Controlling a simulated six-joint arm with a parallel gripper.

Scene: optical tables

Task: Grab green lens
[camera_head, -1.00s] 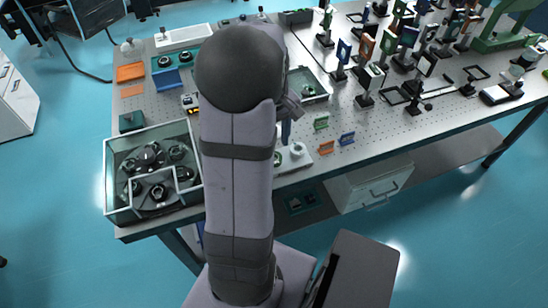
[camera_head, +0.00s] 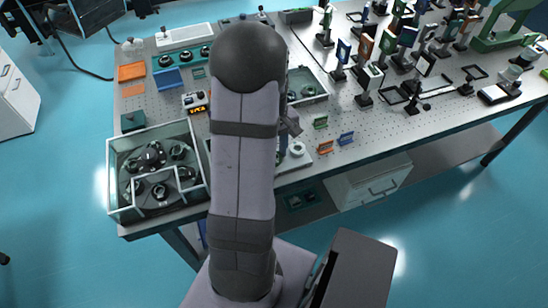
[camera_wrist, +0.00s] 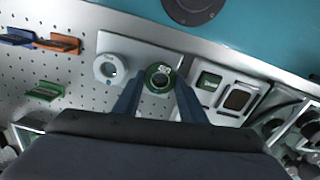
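The green lens (camera_wrist: 159,77) is a round dark-green ring with a clear centre and a small white label. It lies on a pale plate, seen from above in the wrist view. My gripper (camera_wrist: 159,84) is open, with its two blue-grey fingers apart. The lens shows between and just past the fingertips; I cannot tell how high the tips are above it. No contact is visible. In the head view my arm hides most of this spot, and the gripper is largely hidden behind it.
A white ring lens (camera_wrist: 109,68) sits left of the green one. To the right is a white device with square windows (camera_wrist: 239,98). Small green (camera_wrist: 47,91), orange (camera_wrist: 57,43) and blue (camera_wrist: 17,38) plates stand on the perforated table. A glass-walled box (camera_head: 157,170) stands left of my arm.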

